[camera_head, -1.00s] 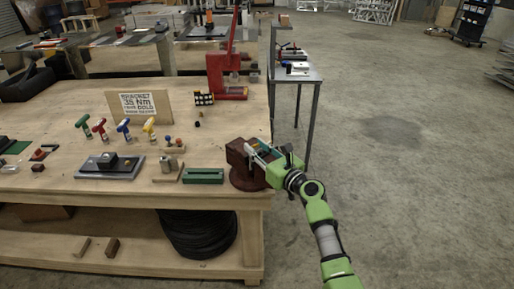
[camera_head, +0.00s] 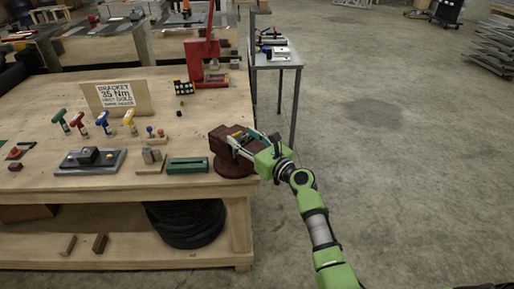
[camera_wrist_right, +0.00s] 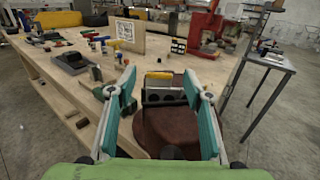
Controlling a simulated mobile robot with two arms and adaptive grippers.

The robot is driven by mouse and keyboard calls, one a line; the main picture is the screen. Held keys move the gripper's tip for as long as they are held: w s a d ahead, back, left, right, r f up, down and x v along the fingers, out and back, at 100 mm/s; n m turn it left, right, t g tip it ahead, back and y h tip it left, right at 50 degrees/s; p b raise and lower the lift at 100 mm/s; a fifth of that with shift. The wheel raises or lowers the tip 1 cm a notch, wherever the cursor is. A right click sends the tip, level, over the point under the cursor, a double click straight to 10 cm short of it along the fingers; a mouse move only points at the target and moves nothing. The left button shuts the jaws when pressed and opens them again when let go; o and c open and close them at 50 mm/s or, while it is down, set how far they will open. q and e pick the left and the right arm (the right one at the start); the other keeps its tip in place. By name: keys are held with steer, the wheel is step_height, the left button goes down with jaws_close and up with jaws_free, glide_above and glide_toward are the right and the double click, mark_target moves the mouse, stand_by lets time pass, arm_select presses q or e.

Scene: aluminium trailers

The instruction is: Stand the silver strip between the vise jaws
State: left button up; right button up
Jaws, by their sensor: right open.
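The dark red vise (camera_head: 222,147) stands at the front right corner of the wooden workbench. I cannot tell whether the strip is gripped by the jaws. My right gripper (camera_wrist_right: 159,80) is open, its two teal fingers spread on either side of the jaws, nothing clearly held. My left gripper is out of view.
A green block (camera_head: 187,166) lies just left of the vise. A dark plate with a block (camera_head: 90,160), coloured T-handled tools (camera_head: 103,122) and a sign board (camera_head: 116,97) stand further left. A red press (camera_head: 204,62) is behind.

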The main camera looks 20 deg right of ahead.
steer(key=v, duration=1)
